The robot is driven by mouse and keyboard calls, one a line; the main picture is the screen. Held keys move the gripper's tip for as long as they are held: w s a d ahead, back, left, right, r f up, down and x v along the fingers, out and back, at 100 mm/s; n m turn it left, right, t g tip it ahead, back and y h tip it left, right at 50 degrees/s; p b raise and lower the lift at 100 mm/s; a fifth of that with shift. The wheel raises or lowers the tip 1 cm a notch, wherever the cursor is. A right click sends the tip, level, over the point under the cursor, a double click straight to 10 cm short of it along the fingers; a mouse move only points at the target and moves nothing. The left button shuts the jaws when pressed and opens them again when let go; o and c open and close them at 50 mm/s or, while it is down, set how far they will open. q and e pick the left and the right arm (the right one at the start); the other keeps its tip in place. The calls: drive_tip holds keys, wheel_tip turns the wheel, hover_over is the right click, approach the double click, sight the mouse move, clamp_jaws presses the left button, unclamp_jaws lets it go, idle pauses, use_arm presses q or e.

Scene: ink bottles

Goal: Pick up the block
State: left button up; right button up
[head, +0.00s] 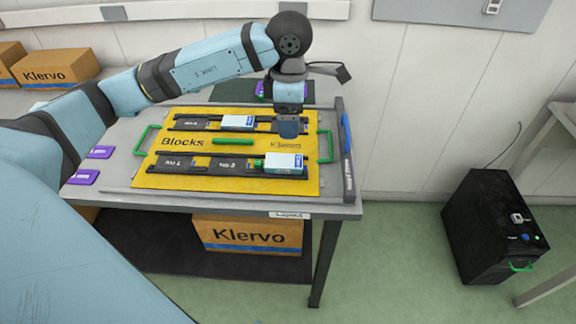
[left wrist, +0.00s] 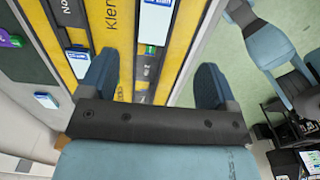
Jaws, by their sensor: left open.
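A yellow "Blocks" board (head: 195,142) lies on the table with two dark slotted tracks. One white and blue block (head: 284,162) sits at the right end of the near track; it also shows in the left wrist view (left wrist: 155,22). Another white and blue block (head: 237,122) sits in the far track. My left gripper (head: 288,127) hangs over the board's right part, near the far track. In the left wrist view its fingers (left wrist: 155,82) are apart, with no block between them. My right gripper cannot be made out.
Green handles (head: 324,146) stand at the board's ends, and a green bar (head: 232,141) lies between the tracks. Purple items (head: 82,177) lie on the table's left. A Klervo box (head: 250,234) is on the shelf below. A black cabinet (head: 490,225) stands on the floor at right.

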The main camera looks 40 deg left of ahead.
use_arm(q)
hover_over(286, 161)
drive_tip(key=f, duration=0.8)
drive_tip(key=shift+w+d+f, duration=0.1)
drive_tip(key=shift+d+f, duration=0.05)
drive_tip(key=shift+d, duration=0.15)
drive_tip(key=f, duration=0.3)
drive_tip(key=f+b, duration=0.1)
drive_tip(key=f, duration=0.1)
drive_tip(key=shift+a+f, duration=0.1)
drive_tip(key=shift+a, duration=0.25)
drive_tip(key=c, duration=1.1)
